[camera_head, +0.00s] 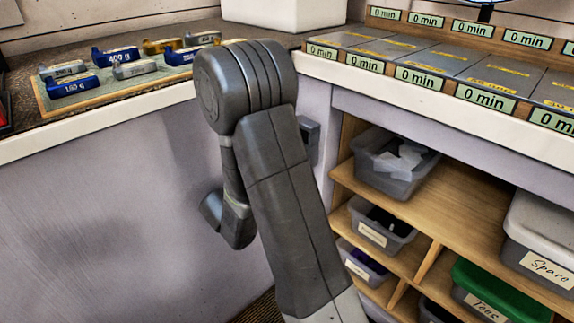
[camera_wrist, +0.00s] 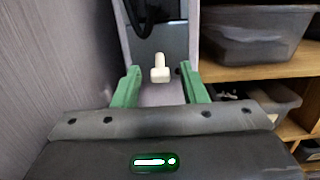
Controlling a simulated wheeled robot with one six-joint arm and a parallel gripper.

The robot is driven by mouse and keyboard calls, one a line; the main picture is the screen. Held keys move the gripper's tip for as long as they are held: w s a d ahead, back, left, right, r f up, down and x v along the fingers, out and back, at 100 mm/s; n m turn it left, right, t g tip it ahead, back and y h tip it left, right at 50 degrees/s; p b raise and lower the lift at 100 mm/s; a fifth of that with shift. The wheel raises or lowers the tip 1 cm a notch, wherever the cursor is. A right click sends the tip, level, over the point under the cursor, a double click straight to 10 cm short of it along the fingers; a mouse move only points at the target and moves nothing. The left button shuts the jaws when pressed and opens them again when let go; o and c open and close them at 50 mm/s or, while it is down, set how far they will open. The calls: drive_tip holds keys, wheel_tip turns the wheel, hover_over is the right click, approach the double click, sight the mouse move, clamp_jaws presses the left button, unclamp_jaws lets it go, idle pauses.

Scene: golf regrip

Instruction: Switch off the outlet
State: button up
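The outlet is a grey plate (camera_wrist: 170,38) on the panel ahead in the wrist view, with a black cable or plug (camera_wrist: 138,18) at its top left. A small white lever switch (camera_wrist: 160,72) sticks out below it, with a narrow stem and a wider block at its lower end. My gripper (camera_wrist: 159,73) is open, with one green finger on each side of the switch and gaps between. I cannot tell which setting the switch is in. In the head view a grey box on the panel (camera_head: 310,141) shows beside my arm, which hides the gripper.
A pale panel (camera_wrist: 60,70) runs close along the left in the wrist view. Shelves with a grey bin (camera_wrist: 255,35) stand close on the right. Above are a worktop with a board of weights (camera_head: 115,82) and labelled trays (camera_head: 420,62).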

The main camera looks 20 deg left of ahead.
drive_tip(key=shift+s, duration=0.1)
drive_tip(key=p+v, duration=0.3)
drive_tip(key=v, duration=1)
drive_tip(key=shift+s, duration=0.3)
drive_tip(key=shift+w+f, duration=0.1)
drive_tip(key=shift+f, duration=0.05)
drive_tip(key=b+x, duration=0.3)
drive_tip(key=x, duration=1)
drive_tip(key=shift+w, duration=0.3)
drive_tip(key=shift+s, duration=0.1)
drive_tip(key=r+p+v, duration=0.1)
drive_tip(key=p+v, duration=0.3)
drive_tip(key=v, duration=1)
drive_tip(key=w+d+r+g+y+p, duration=0.2)
drive_tip(key=w+d+g+p, duration=0.1)
drive_tip(key=w+p, duration=0.3)
drive_tip(key=w+d+r+g+y+p, duration=0.1)
drive_tip(key=w+d+r+g+p, duration=0.1)
drive_tip(key=w+g+p, duration=0.4)
drive_tip(key=shift+w+d+r+y, duration=0.3)
drive_tip(key=shift+w+d+y, duration=0.1)
drive_tip(key=shift+w, duration=0.35)
idle(0.5)
